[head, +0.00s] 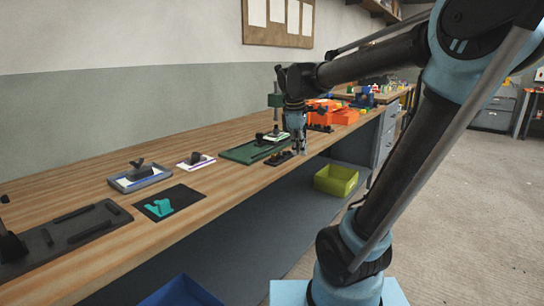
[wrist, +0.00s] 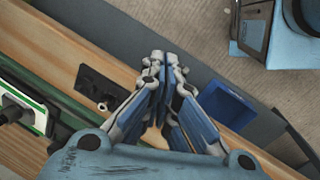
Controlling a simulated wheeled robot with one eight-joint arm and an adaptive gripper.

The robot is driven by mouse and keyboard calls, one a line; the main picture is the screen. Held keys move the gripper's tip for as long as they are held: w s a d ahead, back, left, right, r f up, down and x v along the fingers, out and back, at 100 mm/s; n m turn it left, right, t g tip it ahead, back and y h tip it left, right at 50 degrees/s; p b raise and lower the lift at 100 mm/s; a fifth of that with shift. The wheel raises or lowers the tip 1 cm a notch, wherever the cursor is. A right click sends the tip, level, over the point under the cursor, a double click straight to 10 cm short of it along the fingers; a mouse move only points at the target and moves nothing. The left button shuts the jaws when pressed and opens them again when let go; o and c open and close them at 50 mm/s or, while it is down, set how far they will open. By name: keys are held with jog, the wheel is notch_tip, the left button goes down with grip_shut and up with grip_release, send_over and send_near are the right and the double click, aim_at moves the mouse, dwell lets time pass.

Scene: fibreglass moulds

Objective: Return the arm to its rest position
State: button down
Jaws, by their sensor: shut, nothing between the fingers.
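My gripper (head: 299,150) hangs from the end of my arm, pointing down over the front edge of the long wooden bench (head: 226,177). In the wrist view its fingers (wrist: 160,60) are drawn together at the tips with nothing between them. The arm is stretched out and bent, with its upper links high at the right of the head view. In the head view the gripper is beside a green board (head: 240,153) and a small black fixture (head: 278,158), which also shows in the wrist view (wrist: 97,84).
A black mat (head: 185,194) with a teal piece (head: 160,209), a blue-edged tray (head: 132,183) and orange bins (head: 345,116) are on the bench. A yellow-green bin (head: 336,181) and a blue bin (head: 182,292) sit lower down. Floor at the right is open.

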jog(key=s+d+f+m, duration=0.4)
jog(key=s+f+m, duration=0.3)
jog(key=s+f, duration=0.2)
jog(key=s+d+f+m+y, duration=0.1)
jog(key=s+d+f+m, duration=0.4)
jog(key=s+f, duration=0.4)
jog(key=shift+s+m+y, duration=0.3)
jog(key=shift+s+m, duration=0.4)
jog(key=shift+m, duration=0.2)
